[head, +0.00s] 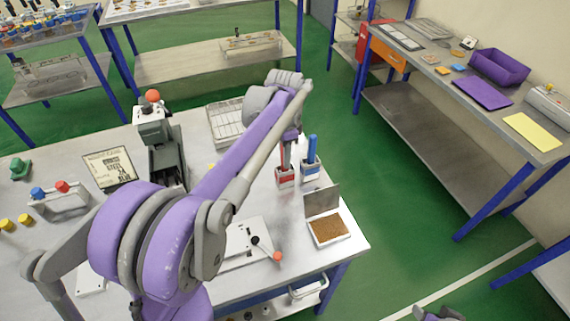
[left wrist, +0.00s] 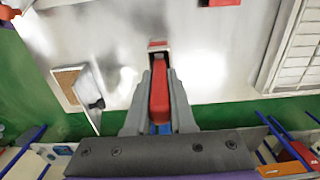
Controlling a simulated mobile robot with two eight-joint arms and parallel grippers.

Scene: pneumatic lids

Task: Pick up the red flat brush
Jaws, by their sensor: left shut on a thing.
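My left gripper (head: 287,160) is shut on the red flat brush (left wrist: 159,95), whose red handle shows between the two fingers in the left wrist view (left wrist: 159,100). In the head view the gripper points down just above a red and white holder (head: 286,179) on the steel table. The holder also shows past the fingers in the wrist view (left wrist: 157,46). The brush's lower end is mostly hidden, and I cannot tell whether it is still inside the holder. A small part of what looks like my right gripper (head: 438,314) shows at the bottom edge.
A blue brush (head: 311,150) stands in a blue and white holder (head: 310,171) close to the right. An open box with a brown pad (head: 328,229) lies nearer the table's right edge. A ribbed white tray (head: 226,122) lies to the left behind my arm.

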